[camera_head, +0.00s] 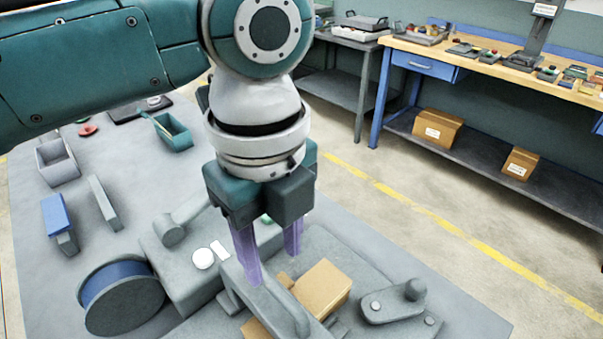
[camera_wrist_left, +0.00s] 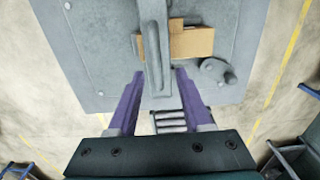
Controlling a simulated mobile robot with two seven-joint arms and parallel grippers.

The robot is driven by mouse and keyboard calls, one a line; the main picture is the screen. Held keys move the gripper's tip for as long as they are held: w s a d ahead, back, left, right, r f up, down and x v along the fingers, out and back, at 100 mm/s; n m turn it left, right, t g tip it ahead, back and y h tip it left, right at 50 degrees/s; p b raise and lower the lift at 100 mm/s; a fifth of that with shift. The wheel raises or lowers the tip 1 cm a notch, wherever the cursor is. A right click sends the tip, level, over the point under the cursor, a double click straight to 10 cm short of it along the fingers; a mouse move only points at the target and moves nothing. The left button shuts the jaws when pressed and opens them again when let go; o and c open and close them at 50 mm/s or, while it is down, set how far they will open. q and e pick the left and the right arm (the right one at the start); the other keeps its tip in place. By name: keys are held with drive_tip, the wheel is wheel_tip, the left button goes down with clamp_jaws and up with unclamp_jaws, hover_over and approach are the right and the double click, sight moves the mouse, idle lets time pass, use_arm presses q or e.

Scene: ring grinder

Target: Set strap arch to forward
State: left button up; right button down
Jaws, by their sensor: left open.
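The strap arch (camera_head: 292,305) is a grey bar standing over a brown cardboard box (camera_head: 322,288) on a grey machine bed. In the left wrist view the arch (camera_wrist_left: 153,62) runs lengthwise across the box (camera_wrist_left: 191,42), its near end between my finger tips. My left gripper (camera_head: 269,266) points down at the arch with its purple fingers apart. In the left wrist view the fingers (camera_wrist_left: 159,76) lie on either side of the arch; I cannot tell whether they touch it. The gripper hides part of the arch in the head view. My right gripper is not in view.
Bins and a blue-topped block (camera_head: 56,214) sit farther left. A workbench (camera_head: 490,65) is behind.

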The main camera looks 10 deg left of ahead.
use_arm(q)
wheel_tip(320, 180, up, 6)
drive_tip(key=shift+f, duration=0.25)
